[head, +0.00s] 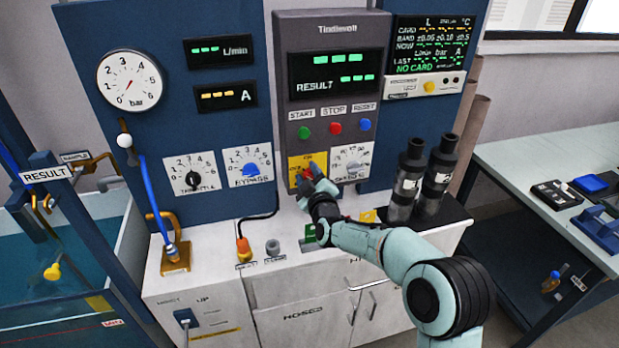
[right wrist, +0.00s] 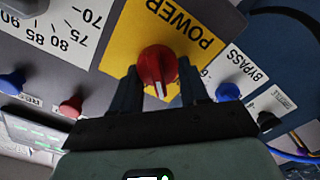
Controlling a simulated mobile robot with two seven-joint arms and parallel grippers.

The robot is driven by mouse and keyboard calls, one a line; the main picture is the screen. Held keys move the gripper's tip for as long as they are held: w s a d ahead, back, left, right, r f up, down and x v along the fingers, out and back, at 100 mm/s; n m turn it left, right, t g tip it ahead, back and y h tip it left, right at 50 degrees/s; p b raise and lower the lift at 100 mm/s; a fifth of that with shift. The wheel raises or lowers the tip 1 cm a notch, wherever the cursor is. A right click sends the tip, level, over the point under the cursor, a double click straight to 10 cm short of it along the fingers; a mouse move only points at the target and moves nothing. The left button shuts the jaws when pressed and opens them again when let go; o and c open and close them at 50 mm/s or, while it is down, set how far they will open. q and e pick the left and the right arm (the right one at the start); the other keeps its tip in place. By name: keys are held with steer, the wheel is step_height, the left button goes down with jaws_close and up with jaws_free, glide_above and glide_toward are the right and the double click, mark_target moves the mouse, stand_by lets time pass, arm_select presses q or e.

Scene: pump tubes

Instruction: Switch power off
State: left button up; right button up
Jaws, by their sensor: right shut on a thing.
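The red power knob (right wrist: 158,66) sits on a yellow plate labelled POWER (right wrist: 180,28) in the right wrist view. Its white pointer mark shows on the knob. In the head view the yellow plate (head: 294,163) is low on the grey control panel, and the knob is partly hidden by my gripper. My right gripper (head: 312,176) is at the knob, with its two fingers (right wrist: 158,88) on either side of it, shut on it. My left gripper is not in either view.
Green start (head: 305,132), red stop (head: 335,127) and blue reset (head: 365,125) buttons sit above the power plate. The blue bypass dial (head: 247,168) is to its left and another dial (head: 351,162) to its right. Two dark cylinders (head: 406,180) stand on the counter at right. The displays are lit.

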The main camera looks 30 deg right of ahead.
steer(key=n, duration=0.4)
steer(key=shift+a+f+n, duration=0.15)
steer(key=shift+a+n, duration=0.05)
steer(key=shift+n, duration=0.2)
steer(key=n, duration=0.4)
steer(key=shift+f, duration=0.25)
steer(key=shift+n, duration=0.3)
steer(key=o, duration=1.1)
steer(key=shift+c, duration=0.2)
steer(key=b+v, duration=0.1)
steer(key=v, duration=1.2)
steer(key=shift+s, duration=0.15)
steer(key=shift+a, duration=0.1)
